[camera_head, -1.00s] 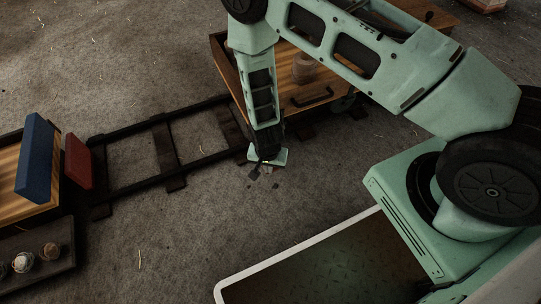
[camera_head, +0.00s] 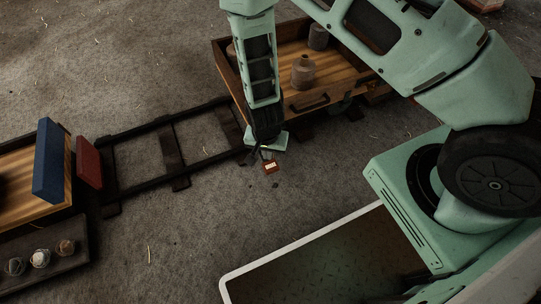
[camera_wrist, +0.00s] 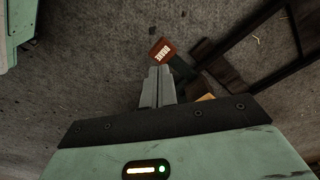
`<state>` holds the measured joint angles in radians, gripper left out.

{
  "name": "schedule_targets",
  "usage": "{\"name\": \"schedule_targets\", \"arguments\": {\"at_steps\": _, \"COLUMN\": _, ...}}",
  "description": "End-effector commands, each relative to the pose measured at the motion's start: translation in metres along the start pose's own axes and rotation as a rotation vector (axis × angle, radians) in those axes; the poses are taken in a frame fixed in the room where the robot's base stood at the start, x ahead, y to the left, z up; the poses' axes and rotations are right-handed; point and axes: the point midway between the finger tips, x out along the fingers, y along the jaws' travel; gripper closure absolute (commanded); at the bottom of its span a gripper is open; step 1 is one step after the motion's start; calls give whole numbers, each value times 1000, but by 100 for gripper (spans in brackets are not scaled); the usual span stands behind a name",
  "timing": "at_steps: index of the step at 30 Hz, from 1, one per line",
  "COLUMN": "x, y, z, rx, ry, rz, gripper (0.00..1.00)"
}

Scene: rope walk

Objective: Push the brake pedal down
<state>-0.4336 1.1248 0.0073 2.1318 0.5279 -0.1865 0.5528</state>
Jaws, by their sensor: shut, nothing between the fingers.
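The brake pedal is a small red-brown plate (camera_head: 269,167) with white lettering, low beside the wooden cart in the head view. In the wrist view the pedal (camera_wrist: 161,51) reads "BRAKE" and shows just beyond my fingertips. My gripper (camera_head: 262,153) points down, close to the pedal on its upper left side in the head view. In the wrist view my gripper (camera_wrist: 157,72) has its fingers together and empty. I cannot tell whether the fingertips touch the pedal.
The wooden cart (camera_head: 308,101) holds several spools and stands on dark rails (camera_head: 150,184). A second wooden platform (camera_head: 22,213) with a blue block (camera_head: 49,161) and a red block (camera_head: 88,163) is at the left. A tray (camera_head: 72,248) of balls lies below it.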

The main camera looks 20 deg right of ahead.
Motion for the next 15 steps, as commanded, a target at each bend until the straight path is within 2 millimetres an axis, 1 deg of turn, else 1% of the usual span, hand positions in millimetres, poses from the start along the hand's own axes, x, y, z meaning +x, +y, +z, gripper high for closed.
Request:
{"name": "schedule_targets", "arguments": {"at_steps": 1, "x": -16, "y": -1, "z": -1, "rx": -1, "ry": 1, "rz": -2, "gripper": 100}}
{"name": "schedule_targets", "arguments": {"at_steps": 6, "x": -39, "y": -1, "z": 0, "rx": -1, "ry": 0, "rz": -1, "gripper": 100}}
{"name": "schedule_targets", "arguments": {"at_steps": 10, "x": -48, "y": 0, "z": 0, "rx": 0, "ry": 0, "rz": -1, "gripper": 100}}
{"name": "schedule_targets", "arguments": {"at_steps": 15, "x": -49, "y": 0, "z": 1, "rx": 0, "ry": -1, "rz": 0, "gripper": 100}}
